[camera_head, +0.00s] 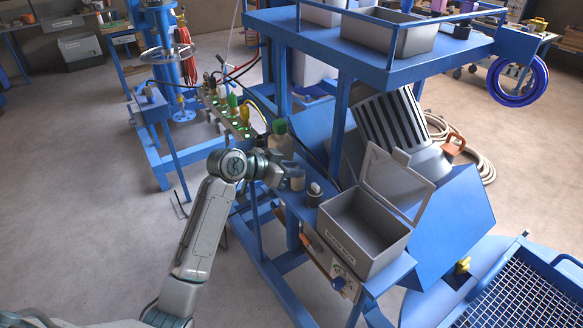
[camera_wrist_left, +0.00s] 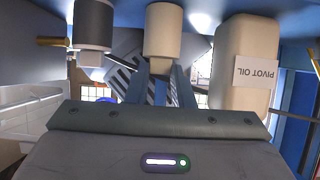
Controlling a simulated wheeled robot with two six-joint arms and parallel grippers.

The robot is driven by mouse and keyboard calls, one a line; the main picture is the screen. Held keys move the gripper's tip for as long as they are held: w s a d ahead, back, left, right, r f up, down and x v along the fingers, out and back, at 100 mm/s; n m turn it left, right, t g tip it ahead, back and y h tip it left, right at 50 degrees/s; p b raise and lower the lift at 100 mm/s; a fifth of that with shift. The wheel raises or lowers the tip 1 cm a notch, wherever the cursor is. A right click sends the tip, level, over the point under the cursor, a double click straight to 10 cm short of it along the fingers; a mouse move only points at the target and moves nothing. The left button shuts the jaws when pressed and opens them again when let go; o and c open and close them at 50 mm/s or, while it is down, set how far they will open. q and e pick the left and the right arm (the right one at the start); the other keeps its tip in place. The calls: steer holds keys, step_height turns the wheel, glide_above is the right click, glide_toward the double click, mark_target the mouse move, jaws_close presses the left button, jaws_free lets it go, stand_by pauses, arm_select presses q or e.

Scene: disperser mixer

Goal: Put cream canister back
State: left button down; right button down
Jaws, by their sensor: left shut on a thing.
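My left gripper (camera_head: 275,172) reaches in from the left at the edge of the blue machine's shelf. It is shut on the cream canister (camera_head: 298,184), a small pale cylinder partly hidden by the gripper. In the left wrist view, which is upside down, the cream canister (camera_wrist_left: 163,35) shows at the ends of the fingers (camera_wrist_left: 160,85). I cannot tell whether its base touches the shelf. My right gripper is not in view.
A green-capped cream bottle (camera_head: 281,142) stands close beside the gripper; the wrist view shows a bottle labelled PIVOT OIL (camera_wrist_left: 245,75). On the other side is a dark cylinder (camera_head: 314,197). A grey open-lidded box (camera_head: 345,250) stands nearer. Open floor lies left.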

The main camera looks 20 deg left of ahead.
arm_select(q)
steer(key=c, duration=1.7)
jaws_free()
steer(key=shift+f, duration=0.2)
steer(key=o, duration=0.4)
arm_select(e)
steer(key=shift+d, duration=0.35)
arm_select(q)
steer(key=shift+o, duration=0.2)
steer(key=shift+r, duration=0.2)
steer(key=b+v, duration=0.3)
steer(key=v, duration=0.9)
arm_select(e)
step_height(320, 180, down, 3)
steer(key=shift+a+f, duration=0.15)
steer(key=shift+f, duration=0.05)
